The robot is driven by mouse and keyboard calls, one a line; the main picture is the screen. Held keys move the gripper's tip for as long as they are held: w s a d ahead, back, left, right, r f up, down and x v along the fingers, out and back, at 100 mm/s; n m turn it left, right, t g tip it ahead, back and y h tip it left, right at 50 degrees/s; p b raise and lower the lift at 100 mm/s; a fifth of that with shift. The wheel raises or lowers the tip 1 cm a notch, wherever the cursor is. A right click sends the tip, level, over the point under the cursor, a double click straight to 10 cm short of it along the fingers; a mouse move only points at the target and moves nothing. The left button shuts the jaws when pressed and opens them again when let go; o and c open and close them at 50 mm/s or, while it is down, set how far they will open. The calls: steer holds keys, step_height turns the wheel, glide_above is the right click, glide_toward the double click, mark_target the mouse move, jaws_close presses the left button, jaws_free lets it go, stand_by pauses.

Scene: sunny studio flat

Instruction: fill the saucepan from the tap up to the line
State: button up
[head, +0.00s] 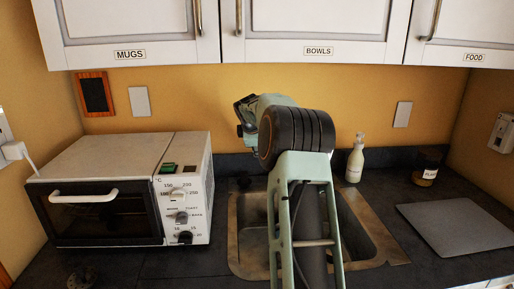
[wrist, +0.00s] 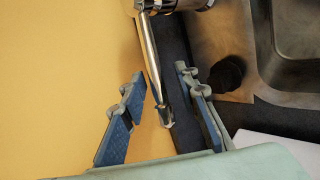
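My gripper (wrist: 160,75) is open in the wrist view, its two blue-padded fingers apart on either side of a slim chrome lever (wrist: 152,55). The lever runs down from the chrome tap body (wrist: 178,4) at the top edge. I cannot tell whether either finger touches it. In the head view my gripper (head: 245,115) is partly hidden by my own arm, near the back wall above the sink. The metal sink (head: 248,262) is partly covered by my arm, and the tap is hidden there. I cannot make out a saucepan or its line in either view.
A white toaster oven (head: 110,160) stands left of the sink. A pump bottle (head: 356,160), a labelled jar (head: 425,172) and a grey board (head: 455,228) are on the right. Wall cabinets (head: 318,30) hang above. A dark round thing (wrist: 228,73) is by the right finger.

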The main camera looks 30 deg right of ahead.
steer(key=shift+r, duration=0.1)
steer(key=v, duration=1.2)
stand_by(0.4)
